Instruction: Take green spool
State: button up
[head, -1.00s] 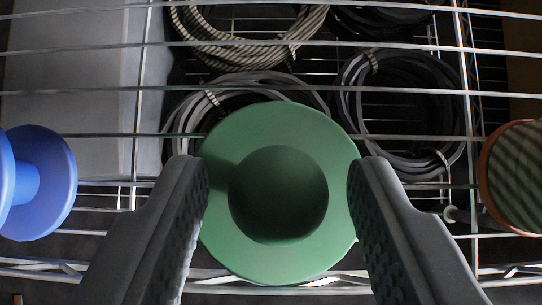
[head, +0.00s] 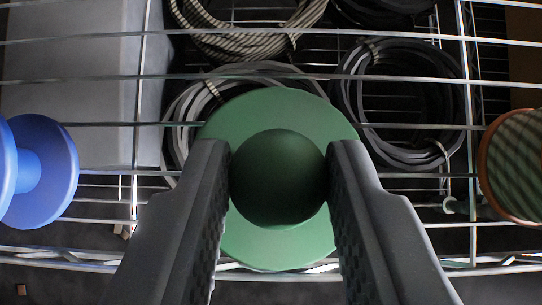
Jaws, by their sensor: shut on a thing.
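The green spool (head: 280,105) is in the middle of the head view, its round flange facing me with a darker round core end at its centre. My gripper (head: 279,185) has one finger on each side of that core. The fingers are shut on the core and overlap the flange's left and right parts. The spool's far side is hidden behind its near face.
A blue spool (head: 45,170) stands at the left edge. A striped spool with an orange rim (head: 515,167) is at the right edge. Wire shelf bars run across the view. Coiled cables (head: 440,95) and a grey box (head: 70,100) lie behind them.

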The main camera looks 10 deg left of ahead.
jog(key=shift+r+p, duration=0.85)
jog(key=shift+p, duration=0.05)
dwell(0.6)
jog(key=shift+r+p, duration=1.3)
jog(key=shift+r, duration=0.1)
